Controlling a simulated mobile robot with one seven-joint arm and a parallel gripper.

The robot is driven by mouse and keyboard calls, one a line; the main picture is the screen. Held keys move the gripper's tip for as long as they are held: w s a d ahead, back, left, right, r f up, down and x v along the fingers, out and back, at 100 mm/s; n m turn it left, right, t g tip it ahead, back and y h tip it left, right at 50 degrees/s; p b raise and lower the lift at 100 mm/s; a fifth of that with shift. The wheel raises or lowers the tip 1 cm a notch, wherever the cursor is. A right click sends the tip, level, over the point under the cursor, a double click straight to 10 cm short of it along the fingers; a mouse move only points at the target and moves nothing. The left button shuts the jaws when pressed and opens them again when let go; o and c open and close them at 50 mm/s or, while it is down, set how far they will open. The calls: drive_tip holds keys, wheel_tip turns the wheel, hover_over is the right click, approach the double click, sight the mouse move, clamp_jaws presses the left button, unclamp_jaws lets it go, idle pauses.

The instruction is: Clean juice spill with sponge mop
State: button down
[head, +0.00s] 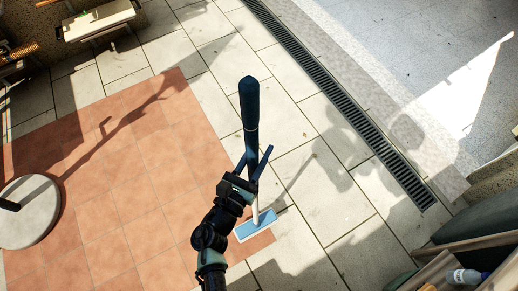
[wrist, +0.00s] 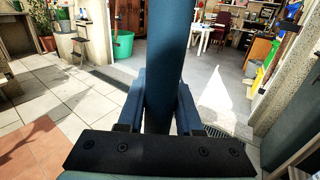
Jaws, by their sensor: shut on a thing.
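The sponge mop has a thick dark blue handle (head: 249,112) that rises upright in front of my arm. Its flat light blue head (head: 256,226) is at floor level, near the edge of the terracotta tiles. My gripper (head: 260,160) is shut on the mop handle, with a finger on each side. In the wrist view the handle (wrist: 170,55) stands between the two blue fingers of my gripper (wrist: 163,92) and hides what is behind it. I cannot make out a juice spill in either view.
A drain grate (head: 345,105) crosses the pale paving. A round stone base (head: 30,211) with a pole stands at left, and a small table (head: 98,20) at top left. A bottle (head: 463,276) is at lower right. The paving around the mop is clear.

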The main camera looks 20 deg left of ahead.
drive_tip(key=shift+f+b, duration=0.65)
drive_tip(key=shift+f, duration=0.35)
